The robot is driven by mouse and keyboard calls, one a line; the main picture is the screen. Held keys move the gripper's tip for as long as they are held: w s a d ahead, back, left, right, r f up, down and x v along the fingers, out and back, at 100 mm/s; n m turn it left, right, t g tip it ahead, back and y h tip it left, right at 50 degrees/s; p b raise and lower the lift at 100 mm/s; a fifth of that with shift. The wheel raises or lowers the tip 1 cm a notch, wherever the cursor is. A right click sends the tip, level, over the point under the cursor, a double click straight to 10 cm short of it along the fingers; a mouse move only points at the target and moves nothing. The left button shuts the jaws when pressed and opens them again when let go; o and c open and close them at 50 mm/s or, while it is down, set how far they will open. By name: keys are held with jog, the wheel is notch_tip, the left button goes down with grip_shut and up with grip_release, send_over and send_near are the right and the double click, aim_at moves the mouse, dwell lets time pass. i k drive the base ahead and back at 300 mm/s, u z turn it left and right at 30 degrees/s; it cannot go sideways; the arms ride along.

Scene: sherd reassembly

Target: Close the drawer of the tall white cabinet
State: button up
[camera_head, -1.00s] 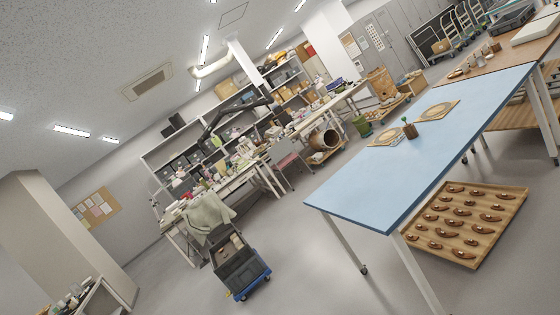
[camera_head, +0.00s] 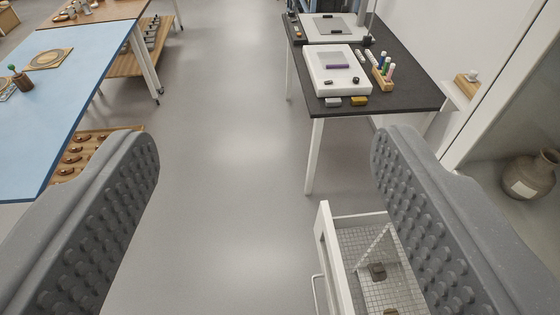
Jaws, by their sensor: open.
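The open drawer (camera_head: 330,262) shows at the bottom right, with a white front, a handle on its left side and a grid-lined floor holding small brown pieces (camera_head: 377,271). What I take to be the tall white cabinet (camera_head: 500,90) stands at the right edge, with a brown jar (camera_head: 528,176) on a shelf inside; most of it is out of view. My gripper (camera_head: 262,155) is open and empty, its two grey studded fingers wide apart. The right finger overlaps part of the drawer in the picture; I cannot see any contact.
A black-topped table (camera_head: 400,98) with white trays and pens stands beyond the drawer. A blue table (camera_head: 85,55) stands at the left, with a wooden tray (camera_head: 90,142) of brown pieces below it. The grey floor (camera_head: 220,120) between them is clear.

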aim_at(340, 300)
jog(key=z, duration=1.2)
jog(key=k, duration=1.8)
jog(key=u, duration=0.4)
jog(key=i, duration=1)
jog(key=z, duration=0.05)
